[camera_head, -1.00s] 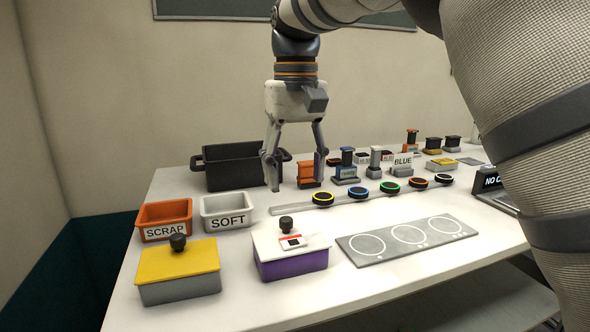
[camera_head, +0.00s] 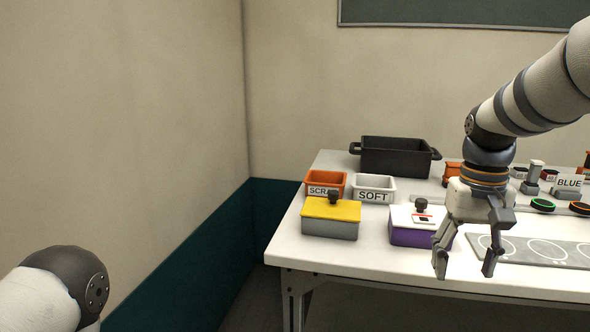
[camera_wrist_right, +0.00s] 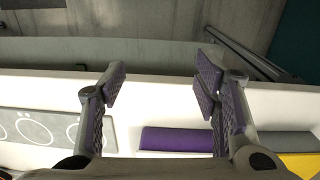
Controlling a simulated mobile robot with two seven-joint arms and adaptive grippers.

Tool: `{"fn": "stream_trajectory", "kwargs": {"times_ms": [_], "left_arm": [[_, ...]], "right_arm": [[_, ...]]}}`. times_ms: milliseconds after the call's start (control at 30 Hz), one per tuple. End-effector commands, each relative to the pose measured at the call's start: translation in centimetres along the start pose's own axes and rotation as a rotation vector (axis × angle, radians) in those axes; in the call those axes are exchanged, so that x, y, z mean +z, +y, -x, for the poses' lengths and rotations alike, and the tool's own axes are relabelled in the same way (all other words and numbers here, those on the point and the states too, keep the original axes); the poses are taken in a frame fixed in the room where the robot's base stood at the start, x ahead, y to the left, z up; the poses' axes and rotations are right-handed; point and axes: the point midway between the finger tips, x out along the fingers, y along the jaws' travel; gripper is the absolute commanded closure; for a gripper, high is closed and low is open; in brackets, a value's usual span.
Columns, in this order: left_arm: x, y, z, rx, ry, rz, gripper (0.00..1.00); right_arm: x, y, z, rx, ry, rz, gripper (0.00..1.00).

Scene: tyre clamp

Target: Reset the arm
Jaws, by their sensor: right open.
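My right gripper (camera_head: 464,262) is open and empty. In the head view it hangs pointing down at the table's front edge, in front of the purple box (camera_head: 408,233) with a white lid and dark knob. It hides part of that box. In the right wrist view my right gripper (camera_wrist_right: 160,85) has its fingers spread with nothing between them, and the purple box (camera_wrist_right: 175,139) shows below them. Part of my left arm (camera_head: 62,285) shows at the lower left of the head view, but its gripper is out of view.
On the white table (camera_head: 345,255) stand a yellow-lidded grey box (camera_head: 330,228), a SCRAP bin (camera_head: 325,178), a SOFT bin (camera_head: 374,182) and a black crate (camera_head: 395,158). A grey plate with circles (camera_head: 535,250) lies right. The space left of the table is clear.

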Motion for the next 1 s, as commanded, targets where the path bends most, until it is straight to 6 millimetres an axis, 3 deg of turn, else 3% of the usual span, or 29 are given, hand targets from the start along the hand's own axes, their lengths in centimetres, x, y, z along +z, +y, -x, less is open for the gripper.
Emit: {"fn": "stream_trajectory", "kwargs": {"times_ms": [33, 167, 200, 267, 300, 367, 400, 500, 633, 767, 967, 1000], "left_arm": [[0.0, 0.0, -0.1, 0.000, 0.000, 0.000, 0.09], [0.0, 0.0, -0.1, 0.000, 0.000, 0.000, 0.09], [0.0, 0.0, -0.1, 0.000, -0.001, 0.000, 0.09], [0.0, 0.0, -0.1, 0.000, -0.001, 0.000, 0.09], [0.0, 0.0, -0.1, 0.000, -0.001, 0.000, 0.09], [0.0, 0.0, -0.1, 0.000, -0.001, 0.000, 0.09], [0.0, 0.0, -0.1, 0.000, -0.001, 0.000, 0.09], [0.0, 0.0, 0.0, 0.000, 0.000, 0.000, 0.09], [0.0, 0.0, 0.0, 0.000, 0.000, 0.000, 0.09], [0.0, 0.0, 0.0, 0.000, 0.000, 0.000, 0.09], [0.0, 0.0, 0.0, 0.000, 0.000, 0.000, 0.09], [0.0, 0.0, 0.0, 0.000, 0.000, 0.000, 0.09]], "right_arm": [[0.7, 0.0, -4.2, 0.009, -0.027, 0.006, 0.44], [4.1, 0.1, -14.9, 0.030, -0.057, 0.030, 0.44], [6.0, 0.2, -18.3, 0.036, -0.066, 0.041, 0.44], [9.5, 0.4, -23.1, 0.042, -0.081, 0.058, 0.44], [12.3, 0.5, -26.0, 0.043, -0.091, 0.071, 0.44], [17.1, 0.7, -29.6, 0.043, -0.106, 0.091, 0.44], [20.5, 0.8, -31.4, 0.039, -0.116, 0.105, 0.44], [28.5, 1.1, -33.8, 0.023, -0.134, 0.132, 0.44], [35.5, 1.1, -33.8, -0.001, -0.147, 0.151, 0.44], [37.9, 1.0, -33.3, -0.014, -0.146, 0.156, 0.44], [37.9, 1.0, -33.3, -0.014, -0.141, 0.156, 0.44], [37.9, 1.0, -33.3, -0.014, -0.141, 0.156, 0.53]]}}
